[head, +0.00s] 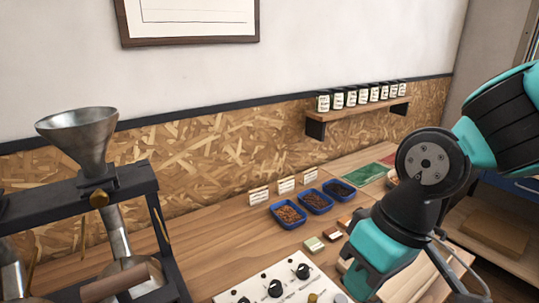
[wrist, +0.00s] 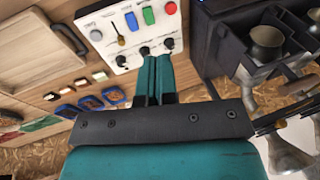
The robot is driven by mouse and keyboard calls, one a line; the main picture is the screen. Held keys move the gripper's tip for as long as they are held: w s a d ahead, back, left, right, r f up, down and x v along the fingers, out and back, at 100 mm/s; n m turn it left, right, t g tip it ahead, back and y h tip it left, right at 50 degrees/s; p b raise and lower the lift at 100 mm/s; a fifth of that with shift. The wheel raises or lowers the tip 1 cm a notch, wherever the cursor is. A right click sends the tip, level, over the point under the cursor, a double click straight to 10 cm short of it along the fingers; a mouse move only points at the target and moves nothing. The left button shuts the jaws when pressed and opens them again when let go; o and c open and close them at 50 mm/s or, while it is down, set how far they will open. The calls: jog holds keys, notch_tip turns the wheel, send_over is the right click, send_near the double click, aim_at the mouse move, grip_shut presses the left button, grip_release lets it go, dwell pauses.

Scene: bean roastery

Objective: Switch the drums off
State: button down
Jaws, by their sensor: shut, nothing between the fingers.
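A white control panel (head: 262,283) lies on the bench at the bottom of the head view and at the top of the wrist view (wrist: 108,17). It has black knobs (head: 302,271), one of them close to my fingertips in the wrist view (wrist: 168,43). A blue button (wrist: 131,20), a green button (wrist: 148,16), a red button (wrist: 171,7), a grey round part (wrist: 96,35) and a small lever (wrist: 117,33) also show. My gripper (wrist: 155,62) is shut and empty, its tips over the knob row. The tips partly hide the middle knob; contact is unclear. Knob settings are unreadable.
A dark-framed machine with a metal funnel (head: 80,139) stands left of the panel. Blue bean trays (head: 290,214) with cards and small coloured blocks (head: 314,244) lie behind it. A shelf of jars (head: 357,114) hangs on the wall. Bare bench lies between machine and trays.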

jog(key=s+d+r, duration=0.3)
jog(key=s+r, duration=0.1)
jog(key=s, duration=0.1)
jog(key=shift+r+y, duration=0.15)
jog(key=shift+y, duration=0.25)
jog(key=shift+w+n, duration=0.15)
jog(key=shift+n, duration=0.15)
